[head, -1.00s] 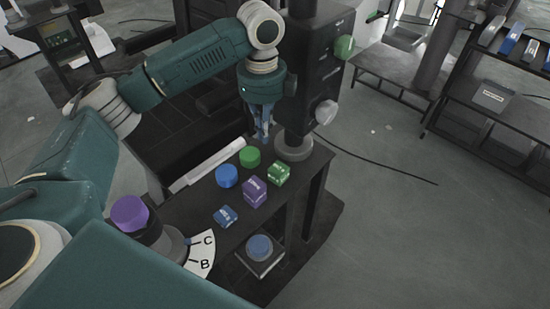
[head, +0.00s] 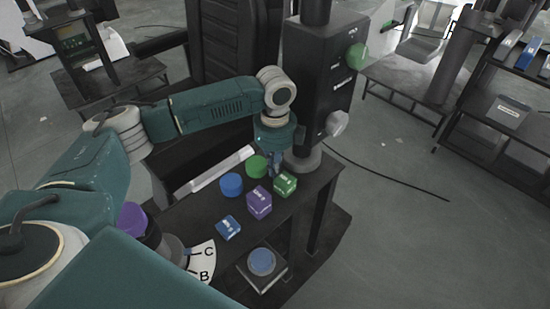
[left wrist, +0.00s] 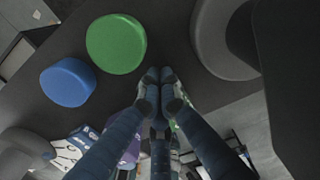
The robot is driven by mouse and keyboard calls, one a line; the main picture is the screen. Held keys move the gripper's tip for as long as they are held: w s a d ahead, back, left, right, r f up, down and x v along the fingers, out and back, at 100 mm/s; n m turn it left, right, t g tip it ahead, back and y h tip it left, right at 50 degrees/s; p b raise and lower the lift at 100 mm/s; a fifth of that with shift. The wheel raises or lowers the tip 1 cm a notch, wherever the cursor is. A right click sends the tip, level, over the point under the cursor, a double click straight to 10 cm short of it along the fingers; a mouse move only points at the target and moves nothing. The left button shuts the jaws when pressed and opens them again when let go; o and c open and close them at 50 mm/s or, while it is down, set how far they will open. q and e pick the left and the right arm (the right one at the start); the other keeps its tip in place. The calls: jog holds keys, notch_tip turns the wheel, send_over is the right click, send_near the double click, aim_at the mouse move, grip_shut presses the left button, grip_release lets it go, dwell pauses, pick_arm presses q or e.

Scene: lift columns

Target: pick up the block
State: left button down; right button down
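Three blocks lie on the dark bench: a blue block (head: 228,228), a purple block (head: 259,204) and a green block (head: 285,184). In the left wrist view, parts of the blue block (left wrist: 84,136) and purple block (left wrist: 131,152) show low in the picture, partly hidden behind my fingers. My left gripper (head: 271,172) points down, just behind the purple and green blocks and beside the green disc. Its fingertips (left wrist: 161,76) are together in the left wrist view, with nothing seen between them.
A blue disc (head: 231,184) and a green disc (head: 257,166) sit close by on the bench (head: 195,212). A dark column (head: 322,80) with knobs rises behind. A lettered dial (head: 203,257) lies at the front left. A blue button (head: 261,262) sits lower down.

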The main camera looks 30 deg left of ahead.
aim_at(288, 178)
pick_arm(q)
jog(key=shift+s+f, duration=0.1)
jog(key=shift+f, duration=0.15)
jog(key=shift+d+r+p, duration=0.1)
jog(key=shift+d+p, duration=0.1)
jog(key=shift+p, duration=0.15)
jog(key=d+p, duration=0.1)
jog(key=s+d+p, duration=0.1)
jog(key=d+p, duration=0.2)
jog(key=shift+s+r, duration=0.1)
jog(key=shift+s, duration=0.15)
jog(key=shift+d, duration=0.2)
jog(key=shift+f, duration=0.2)
